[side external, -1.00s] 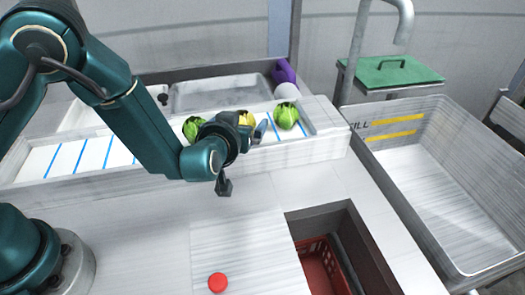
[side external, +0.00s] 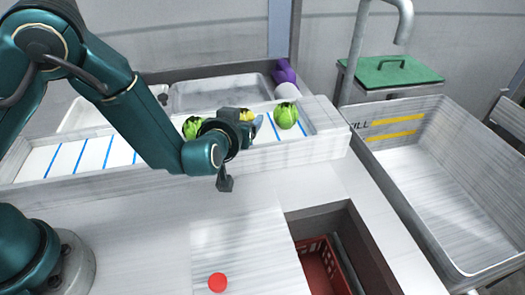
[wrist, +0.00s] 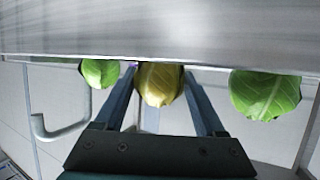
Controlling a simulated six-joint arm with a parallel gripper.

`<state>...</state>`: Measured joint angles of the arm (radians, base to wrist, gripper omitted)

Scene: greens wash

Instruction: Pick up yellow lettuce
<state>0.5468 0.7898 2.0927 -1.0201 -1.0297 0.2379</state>
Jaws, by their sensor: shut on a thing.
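The yellow lettuce (side external: 246,115) is at the lane with blue stripes, partly hidden by my gripper (side external: 249,123) in the side view. In the wrist view, the yellow lettuce (wrist: 158,84) sits between the two fingers of my gripper (wrist: 160,80), which is shut on it. Its upper part in that view is cut off by a pale grey surface. Whether it is clear of the lane floor cannot be told.
Green lettuces stand left (side external: 192,127) and right (side external: 286,116) of the yellow one. A purple item (side external: 284,72) lies behind. A raised rim (side external: 300,152) borders the lane. The open basin (side external: 440,190) is at right; a red crate (side external: 318,268) sits in a cutout.

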